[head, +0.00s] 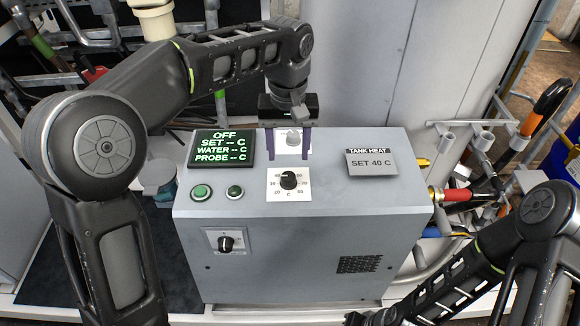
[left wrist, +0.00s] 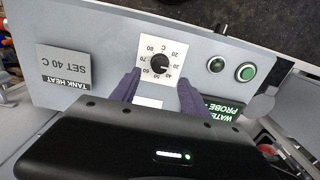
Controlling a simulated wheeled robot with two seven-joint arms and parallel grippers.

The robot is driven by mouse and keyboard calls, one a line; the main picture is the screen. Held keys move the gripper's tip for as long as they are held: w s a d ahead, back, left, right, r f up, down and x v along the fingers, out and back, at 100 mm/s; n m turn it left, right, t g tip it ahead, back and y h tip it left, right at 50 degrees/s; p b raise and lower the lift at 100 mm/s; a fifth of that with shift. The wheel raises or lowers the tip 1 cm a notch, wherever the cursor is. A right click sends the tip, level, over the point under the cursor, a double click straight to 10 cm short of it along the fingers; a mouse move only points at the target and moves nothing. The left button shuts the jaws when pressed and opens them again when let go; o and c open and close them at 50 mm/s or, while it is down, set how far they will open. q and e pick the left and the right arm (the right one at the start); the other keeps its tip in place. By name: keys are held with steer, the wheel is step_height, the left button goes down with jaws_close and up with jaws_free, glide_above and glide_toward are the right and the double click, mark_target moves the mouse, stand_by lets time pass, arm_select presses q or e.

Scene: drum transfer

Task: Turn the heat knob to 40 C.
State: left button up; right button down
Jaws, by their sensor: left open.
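The heat knob (head: 289,180) is a small black knob on a white dial plate (head: 274,192) marked from 20 to 80 C, on top of a grey control box. Where its pointer stands is too small to read surely. The knob also shows in the left wrist view (left wrist: 160,66), just beyond my finger tips. My left gripper (head: 289,152) is open, its two purple fingers pointing down behind the knob in the head view, apart from it.
The box's display (head: 222,148) reads OFF, with dashes for set, water and probe. A sign (head: 371,162) reads TANK HEAT, SET 40 C. Two green buttons (head: 201,192) sit left of the dial. Another black knob (head: 226,243) is on the front face. Pipes and hose fittings stand at right.

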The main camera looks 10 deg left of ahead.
mark_target(288, 176)
arm_select(q)
steer(key=shift+f, duration=4)
steer(key=shift+c, duration=0.5)
jaws_close()
